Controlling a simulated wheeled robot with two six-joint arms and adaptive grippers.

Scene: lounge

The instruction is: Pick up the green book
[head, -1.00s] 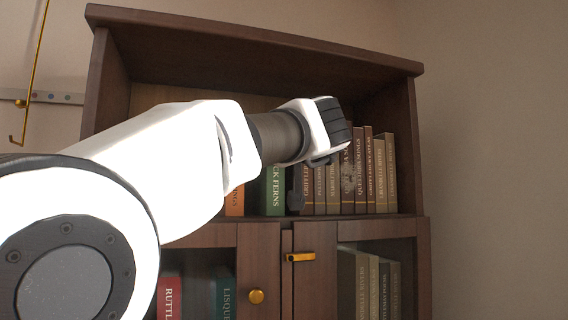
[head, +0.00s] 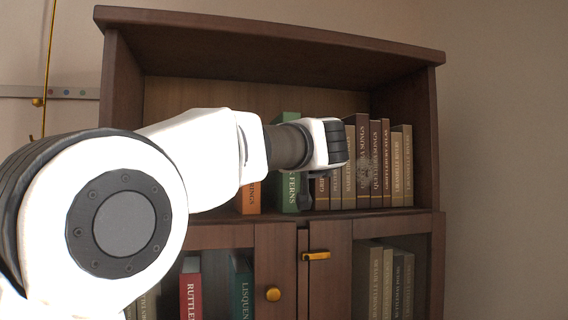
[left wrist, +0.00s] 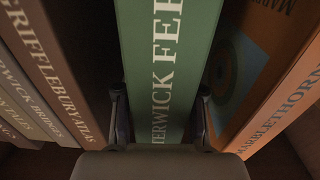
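The green book (head: 287,188) stands upright on the upper shelf of the bookcase, between an orange book and a row of brown and tan books. Its spine fills the middle of the left wrist view (left wrist: 168,60). My left gripper (left wrist: 161,105) is spread, with one finger on each side of the green spine and the palm facing it. The fingers lie very close to the book's sides; I cannot tell whether they touch. In the head view my left forearm hides part of the book, and only a dark finger shows beside it. My right gripper is out of view.
The wooden bookcase (head: 115,95) has side walls and lower glass doors with a gold knob (head: 273,294). Space above the books is free.

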